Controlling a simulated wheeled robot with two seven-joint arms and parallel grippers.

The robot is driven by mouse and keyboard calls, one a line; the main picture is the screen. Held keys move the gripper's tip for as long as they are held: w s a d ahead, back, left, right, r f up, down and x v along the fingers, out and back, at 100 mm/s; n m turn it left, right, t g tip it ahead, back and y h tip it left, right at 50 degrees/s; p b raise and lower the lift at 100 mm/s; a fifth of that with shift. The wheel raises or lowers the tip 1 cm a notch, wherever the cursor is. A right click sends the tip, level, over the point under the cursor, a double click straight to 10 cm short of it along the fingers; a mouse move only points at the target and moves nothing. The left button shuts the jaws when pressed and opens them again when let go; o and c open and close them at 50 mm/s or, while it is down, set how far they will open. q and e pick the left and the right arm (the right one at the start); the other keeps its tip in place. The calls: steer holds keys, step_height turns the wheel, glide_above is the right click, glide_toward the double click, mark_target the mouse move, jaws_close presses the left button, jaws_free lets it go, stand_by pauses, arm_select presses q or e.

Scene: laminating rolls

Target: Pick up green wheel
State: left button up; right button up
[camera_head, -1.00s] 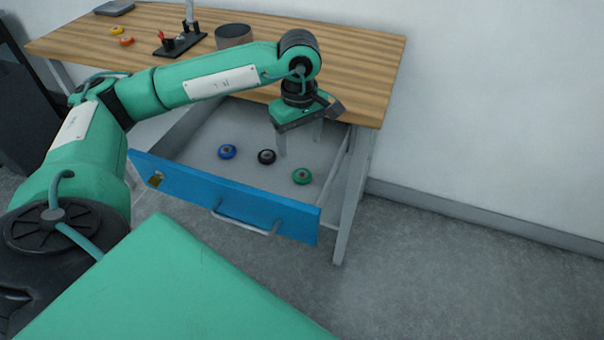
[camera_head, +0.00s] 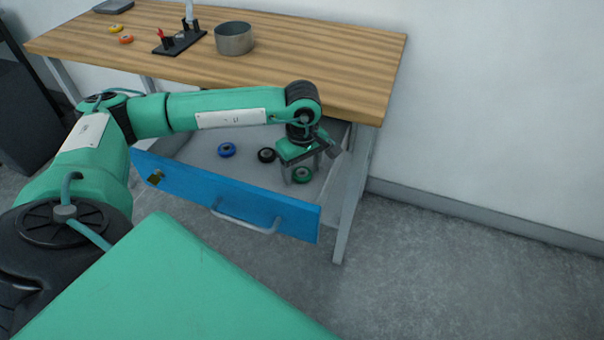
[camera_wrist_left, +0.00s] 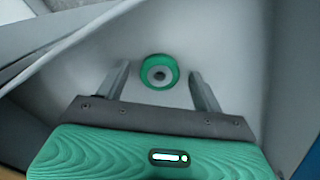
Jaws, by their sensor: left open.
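The green wheel (camera_head: 302,174) lies on the floor of the open drawer, near its right side. In the left wrist view my left gripper (camera_wrist_left: 158,80) is open and empty, with a finger on either side. My right gripper is not in view.
A black wheel (camera_head: 266,155) and a blue wheel (camera_head: 227,150) lie in the drawer left of the green one. The blue drawer front (camera_head: 230,197) stands in front, the wooden tabletop (camera_head: 330,70) above behind. The tabletop holds a metal pot (camera_head: 234,40).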

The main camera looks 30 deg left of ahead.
arm_select(q)
steer(key=shift+c, duration=0.5)
steer(key=c, duration=1)
steer(key=shift+o, duration=0.2)
